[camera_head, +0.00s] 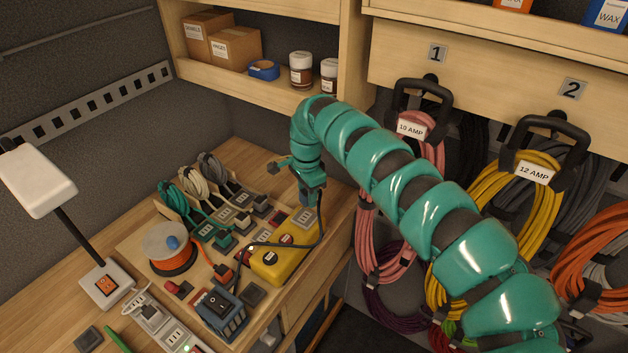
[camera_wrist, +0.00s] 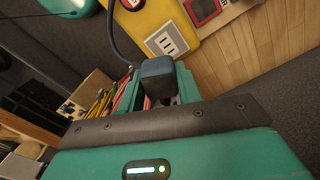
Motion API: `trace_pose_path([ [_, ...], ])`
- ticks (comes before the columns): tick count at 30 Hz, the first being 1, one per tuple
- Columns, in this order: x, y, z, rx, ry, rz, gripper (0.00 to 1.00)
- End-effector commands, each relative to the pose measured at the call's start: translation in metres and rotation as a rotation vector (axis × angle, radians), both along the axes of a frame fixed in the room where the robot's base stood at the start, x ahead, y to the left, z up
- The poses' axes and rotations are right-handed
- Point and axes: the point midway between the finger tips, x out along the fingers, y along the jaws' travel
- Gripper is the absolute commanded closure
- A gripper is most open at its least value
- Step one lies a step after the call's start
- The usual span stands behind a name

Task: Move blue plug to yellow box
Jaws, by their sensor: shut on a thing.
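My gripper (camera_head: 309,195) points down above the far end of the yellow box (camera_head: 262,271). It is shut on the blue plug (camera_wrist: 157,73), a dark blue-grey block between the two teal fingers in the wrist view. In that view the plug is close to a white socket plate (camera_wrist: 167,40) on the yellow box (camera_wrist: 143,15). Whether it touches the plate cannot be told. A dark cord (camera_head: 321,232) loops beside the gripper and across the box. The plug's contact end is hidden.
A board beside the yellow box bears a blue box with a switch (camera_head: 220,312), an orange cord reel (camera_head: 172,250) and several plugs with cords (camera_head: 215,218). A lamp (camera_head: 38,180) stands at left. Coiled cords (camera_head: 535,190) hang on hooks at right, near my arm.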

Motion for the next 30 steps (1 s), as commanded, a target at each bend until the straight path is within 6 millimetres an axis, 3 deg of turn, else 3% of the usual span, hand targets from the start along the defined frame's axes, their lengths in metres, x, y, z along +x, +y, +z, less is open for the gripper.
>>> trace_pose_path([
  [4,0.000,0.007,-0.009,0.000,0.004,0.167,1.00],
  [12,0.010,0.012,-0.007,0.003,0.000,0.377,1.00],
  [30,0.011,0.011,-0.008,0.001,0.001,0.422,1.00],
])
